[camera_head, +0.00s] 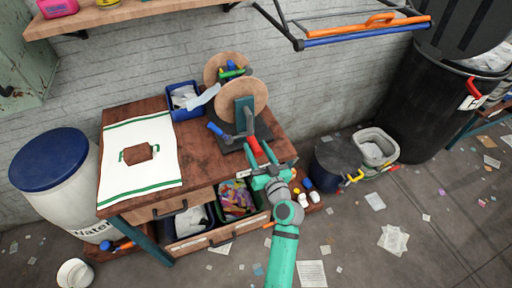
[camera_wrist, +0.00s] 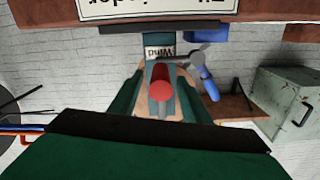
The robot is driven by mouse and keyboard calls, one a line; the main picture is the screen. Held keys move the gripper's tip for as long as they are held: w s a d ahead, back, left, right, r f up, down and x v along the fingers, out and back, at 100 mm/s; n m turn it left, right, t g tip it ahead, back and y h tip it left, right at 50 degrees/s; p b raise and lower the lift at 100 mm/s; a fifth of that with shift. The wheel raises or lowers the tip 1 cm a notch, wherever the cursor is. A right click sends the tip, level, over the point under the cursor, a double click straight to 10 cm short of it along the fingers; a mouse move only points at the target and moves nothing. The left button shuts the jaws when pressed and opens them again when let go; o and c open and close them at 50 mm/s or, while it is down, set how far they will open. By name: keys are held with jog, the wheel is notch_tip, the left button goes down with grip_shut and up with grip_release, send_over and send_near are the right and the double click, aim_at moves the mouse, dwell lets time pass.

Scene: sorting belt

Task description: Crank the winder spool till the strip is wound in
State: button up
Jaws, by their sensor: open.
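The winder stands on the wooden workbench (camera_head: 190,160). It has round wooden discs (camera_head: 252,92), a teal post (camera_head: 244,112) and a dark base plate. A grey crank with a red grip (camera_head: 254,147) points toward me; a blue handle (camera_head: 215,129) sticks out to the left. A pale blue strip (camera_head: 204,97) hangs between the spool and a blue bin. My gripper (camera_head: 265,172) is open just in front of the red grip. In the wrist view the red grip (camera_wrist: 162,92) shows end-on between my two teal fingers (camera_wrist: 160,103); contact cannot be told.
The blue bin (camera_head: 184,113) stands at the back. An open drawer (camera_head: 205,238) holds scraps below. A dark bucket (camera_head: 335,165) and grey bucket (camera_head: 376,148) stand right. Litter covers the floor.

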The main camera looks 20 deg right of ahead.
jog(key=shift+w, duration=0.6)
grip_shut()
jog(key=shift+a, duration=0.2)
